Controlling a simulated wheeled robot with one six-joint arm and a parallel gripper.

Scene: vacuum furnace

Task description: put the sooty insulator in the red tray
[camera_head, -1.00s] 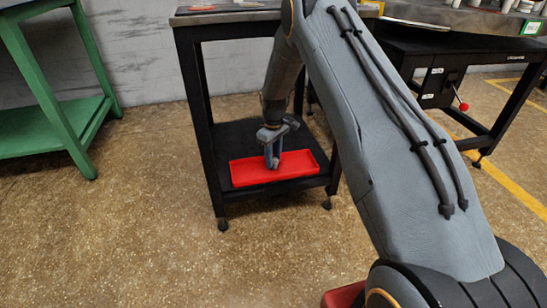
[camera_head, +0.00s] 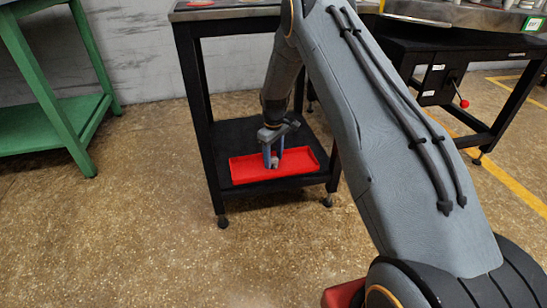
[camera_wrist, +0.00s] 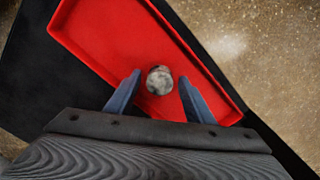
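The red tray (camera_head: 305,160) lies on the black lower shelf of a metal table; it also shows in the wrist view (camera_wrist: 95,30). The insulator (camera_wrist: 159,80), a small round piece mottled grey and white with dark soot, is inside the tray in the wrist view. In the head view it is a small greyish spot (camera_head: 274,163) at the tray's middle. My gripper (camera_wrist: 160,88) is over the tray with its blue fingers spread apart, one on each side of the insulator. Gaps show between the fingers and the insulator.
The black shelf (camera_head: 235,140) surrounds the tray, with table legs (camera_head: 204,120) at its corners and the tabletop (camera_head: 230,12) above. A green bench (camera_head: 50,125) stands at left. A black-framed table (camera_head: 440,75) with a red-knobbed lever is at right. The floor in front is clear.

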